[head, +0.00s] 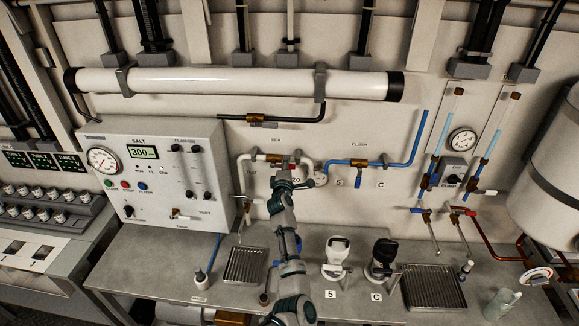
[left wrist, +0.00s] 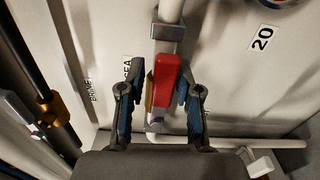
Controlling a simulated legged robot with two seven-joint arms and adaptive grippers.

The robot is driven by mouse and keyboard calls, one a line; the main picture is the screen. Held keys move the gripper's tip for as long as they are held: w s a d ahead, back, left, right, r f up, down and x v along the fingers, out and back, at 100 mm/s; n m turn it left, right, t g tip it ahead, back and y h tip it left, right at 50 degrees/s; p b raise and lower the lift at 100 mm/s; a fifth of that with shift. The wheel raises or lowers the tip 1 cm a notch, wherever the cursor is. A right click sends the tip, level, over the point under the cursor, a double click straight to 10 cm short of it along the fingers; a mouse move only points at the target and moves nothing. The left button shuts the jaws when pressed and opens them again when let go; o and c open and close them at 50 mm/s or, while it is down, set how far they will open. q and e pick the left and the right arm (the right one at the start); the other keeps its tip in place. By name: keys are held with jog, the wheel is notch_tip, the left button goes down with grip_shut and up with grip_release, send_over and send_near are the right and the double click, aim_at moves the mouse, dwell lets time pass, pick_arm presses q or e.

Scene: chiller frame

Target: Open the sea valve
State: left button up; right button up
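The sea valve is a brass body with a red lever handle on a pale wall pipe, next to a SEA label. In the left wrist view the red handle (left wrist: 167,82) lies lengthwise along the pipe. My left gripper (left wrist: 159,88) is open, with one finger on each side of the handle and visible gaps between. In the head view my left gripper (head: 285,178) is raised to the wall at the sea valve (head: 275,158) and partly covers the pipework there. My right gripper does not show.
A blue flush pipe (head: 345,162) runs right of the valve. The SALT control box (head: 160,165) stands left. On the counter (head: 325,240) are a drain grate (head: 245,266), a white cup-like fixture (head: 338,256) and a black one (head: 382,258). A white cylinder (head: 240,82) runs above.

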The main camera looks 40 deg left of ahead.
pick_arm(q)
jog(key=shift+s, duration=0.1)
jog(key=shift+s+d+f, duration=0.1)
jog(key=shift+f, duration=0.05)
jog(key=v, duration=1.1)
jog(key=shift+s+d, duration=0.1)
jog(key=shift+s, duration=0.25)
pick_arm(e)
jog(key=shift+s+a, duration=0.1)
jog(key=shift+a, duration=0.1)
